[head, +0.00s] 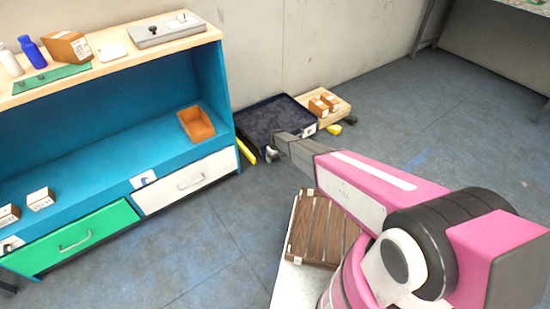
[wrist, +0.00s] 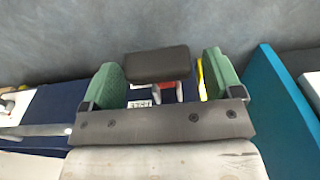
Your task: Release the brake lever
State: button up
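A dark blue, tray-like cart (head: 270,112) stands on the floor beside the shelf unit. My gripper (head: 279,150) is low at the cart's front edge, small and partly hidden by my arm. In the wrist view my gripper (wrist: 162,80) shows two green fingers standing wide apart. A dark grey block (wrist: 157,64) shows between the fingers, with a red and grey part (wrist: 168,93) just below it. This may be the brake lever; I cannot tell for sure. No contact with either finger shows. A white label (wrist: 140,104) is beside the red part.
A yellow strip (head: 245,152) stands between the cart and the blue shelf unit (head: 110,140); it shows near the right finger (wrist: 201,78). A wooden tray with boxes (head: 338,106) is behind. A slatted wooden crate (head: 318,225) is under my arm. Floor is clear left of it.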

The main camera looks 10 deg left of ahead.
jog(key=shift+r, duration=0.1)
notch_tip(320, 180, up, 11)
jog(key=shift+s+d+f, duration=0.2)
jog(key=shift+s+d, duration=0.05)
jog(key=shift+d, duration=0.05)
dwell(0.6)
jog(key=s+d+r+m, duration=0.3)
jog(key=s+d+r, duration=0.2)
jog(key=d+r, duration=0.65)
jog(key=s+d+r+m, duration=0.2)
jog(key=s+d+r, duration=0.2)
jog(key=d+r, duration=0.75)
jog(key=s+d+r+m, duration=0.2)
jog(key=s+d+r, duration=0.2)
jog(key=s+d, duration=0.3)
jog(key=s+d+r+m, duration=0.3)
jog(key=s+d+r, duration=0.2)
jog(key=d, duration=0.9)
jog(key=s, duration=0.3)
jog(key=shift+s+r+g+h, duration=0.2)
jog(key=shift+r+g+h, duration=0.1)
